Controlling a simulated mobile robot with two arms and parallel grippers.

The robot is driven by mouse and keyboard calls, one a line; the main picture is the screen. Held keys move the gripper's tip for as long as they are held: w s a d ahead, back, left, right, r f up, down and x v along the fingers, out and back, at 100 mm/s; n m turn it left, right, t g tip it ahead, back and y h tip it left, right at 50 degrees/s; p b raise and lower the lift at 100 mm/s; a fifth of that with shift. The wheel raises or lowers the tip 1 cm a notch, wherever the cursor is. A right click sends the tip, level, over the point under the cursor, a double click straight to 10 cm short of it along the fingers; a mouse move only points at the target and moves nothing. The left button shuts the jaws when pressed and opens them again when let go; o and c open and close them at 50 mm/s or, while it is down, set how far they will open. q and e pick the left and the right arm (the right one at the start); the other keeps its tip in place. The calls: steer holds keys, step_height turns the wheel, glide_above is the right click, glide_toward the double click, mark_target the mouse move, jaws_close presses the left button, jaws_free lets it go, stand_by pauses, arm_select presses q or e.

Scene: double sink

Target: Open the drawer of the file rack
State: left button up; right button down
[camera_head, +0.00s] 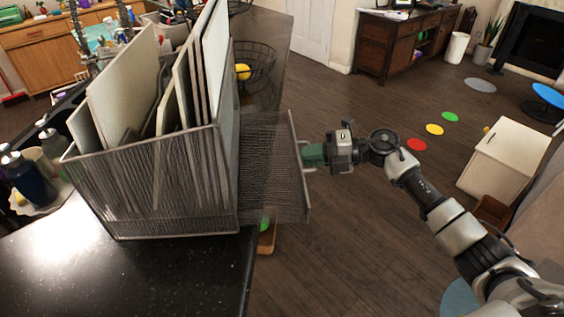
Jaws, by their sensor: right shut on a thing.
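The file rack (150,190) is a grey mesh box on the dark counter, with several pale boards or folders (124,92) upright in its top. Its drawer (270,165) is out to the right, past the counter's edge, with its front panel (299,170) toward my right arm. My right gripper (314,155) is at the outer side of that front panel and shut on the drawer, at about mid-height of the panel. The exact grip is small and partly hidden. My left gripper is not in view.
The black speckled counter (120,275) ends just right of the rack. A wire basket (257,65) with yellow fruit stands behind the drawer. Bottles (30,178) stand at the left. Open wooden floor (350,240) lies right of the counter, with a white cabinet (503,160) farther right.

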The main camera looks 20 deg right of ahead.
steer(key=shift+s+d+b, duration=0.2)
steer(key=shift+d, duration=0.55)
steer(key=shift+s+d+b, duration=0.15)
steer(key=shift+d, duration=0.55)
steer(key=shift+s+d+b, duration=0.2)
steer(key=shift+d, duration=0.55)
steer(key=c, duration=1.5)
jaws_free()
steer(key=shift+b+v, duration=2.05)
steer(key=shift+v, duration=3.35)
steer(key=shift+f, duration=0.15)
